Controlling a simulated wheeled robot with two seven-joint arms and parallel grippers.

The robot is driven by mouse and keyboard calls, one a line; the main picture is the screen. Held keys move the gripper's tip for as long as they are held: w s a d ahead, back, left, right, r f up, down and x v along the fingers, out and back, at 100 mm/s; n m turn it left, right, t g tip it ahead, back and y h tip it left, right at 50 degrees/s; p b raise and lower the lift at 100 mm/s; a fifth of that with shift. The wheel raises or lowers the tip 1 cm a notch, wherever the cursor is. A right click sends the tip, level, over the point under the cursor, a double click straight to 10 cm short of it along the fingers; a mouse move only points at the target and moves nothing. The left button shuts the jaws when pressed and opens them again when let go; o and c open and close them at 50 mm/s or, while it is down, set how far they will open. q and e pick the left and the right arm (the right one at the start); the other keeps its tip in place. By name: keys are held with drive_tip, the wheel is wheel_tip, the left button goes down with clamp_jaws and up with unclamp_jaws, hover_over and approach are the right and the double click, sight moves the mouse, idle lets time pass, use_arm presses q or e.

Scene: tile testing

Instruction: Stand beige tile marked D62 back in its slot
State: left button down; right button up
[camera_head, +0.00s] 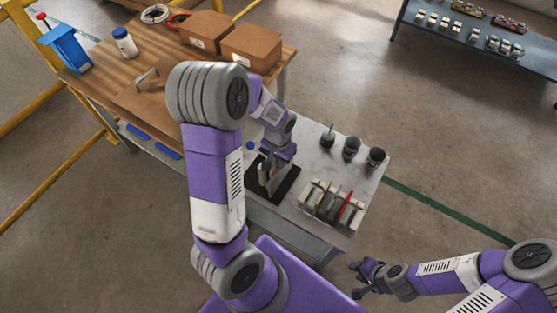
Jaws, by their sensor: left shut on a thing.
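My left gripper (270,164) reaches down over a black pad (286,187) on the light grey table. It is shut on a thin tile (263,177), held at the pad. The tile is small and mostly hidden, so I cannot read its mark. A rack (306,190) to the right on the same table holds several upright tiles, among them pale ones and a red one (344,207). I cannot make out which slot is free. My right gripper (354,280) is apart from the table near the bottom, open and empty.
Three dark cups (351,148) stand behind the rack; the left one holds a tool. A wooden bench (110,75) adjoins at the left, with cardboard boxes (250,47), a white jar (125,42) and a blue box (67,50). A dark shelf (480,45) stands far right.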

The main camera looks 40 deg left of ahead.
use_arm(q)
drive_tip(key=shift+r+p, duration=3.95)
drive_tip(key=shift+r, duration=0.8)
